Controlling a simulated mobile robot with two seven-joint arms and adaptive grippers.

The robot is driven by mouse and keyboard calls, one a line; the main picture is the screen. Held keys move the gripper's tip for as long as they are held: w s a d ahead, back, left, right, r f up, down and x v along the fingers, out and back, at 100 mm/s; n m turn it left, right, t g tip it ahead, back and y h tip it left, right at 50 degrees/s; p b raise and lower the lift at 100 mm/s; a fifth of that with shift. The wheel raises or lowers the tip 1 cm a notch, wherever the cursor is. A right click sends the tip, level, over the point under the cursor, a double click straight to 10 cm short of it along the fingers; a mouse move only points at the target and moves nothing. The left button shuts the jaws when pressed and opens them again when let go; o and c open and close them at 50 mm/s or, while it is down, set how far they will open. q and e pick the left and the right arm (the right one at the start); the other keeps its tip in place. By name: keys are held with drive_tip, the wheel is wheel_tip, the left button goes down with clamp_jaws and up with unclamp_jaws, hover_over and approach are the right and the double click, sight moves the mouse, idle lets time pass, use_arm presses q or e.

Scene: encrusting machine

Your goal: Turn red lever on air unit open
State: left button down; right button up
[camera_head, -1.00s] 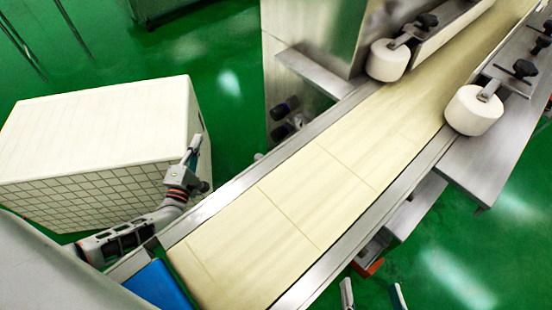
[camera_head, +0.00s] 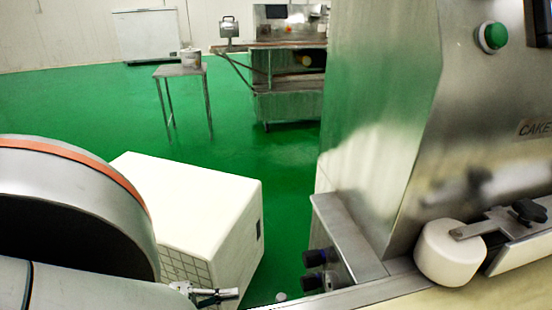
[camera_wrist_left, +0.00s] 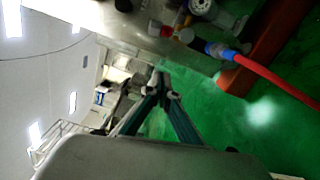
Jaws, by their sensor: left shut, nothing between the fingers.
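In the left wrist view, the air unit (camera_wrist_left: 198,10) shows at the top edge, partly cut off. It has a round gauge, a blue fitting (camera_wrist_left: 218,50) and a red hose (camera_wrist_left: 275,82) running to the right. A small red part (camera_wrist_left: 167,31) sits at its left; I cannot tell whether it is the red lever. My left gripper (camera_wrist_left: 163,84) is shut and empty, below the unit in the picture and apart from it. It also shows small in the head view (camera_head: 232,294), in front of the white box. My right gripper is out of view.
A large white box (camera_head: 205,205) stands on the green floor. The steel machine (camera_head: 385,120) fills the right, with dark knobs (camera_head: 316,270) low on its side and a white roller (camera_head: 448,252) over the belt. A small table (camera_head: 180,71) stands farther back, with open floor around it.

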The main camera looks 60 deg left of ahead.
use_arm(q)
drive_tip(key=w+d, duration=0.7)
drive_tip(key=w, duration=0.2)
drive_tip(key=shift+r, duration=0.4)
drive_tip(key=shift+d, duration=0.1)
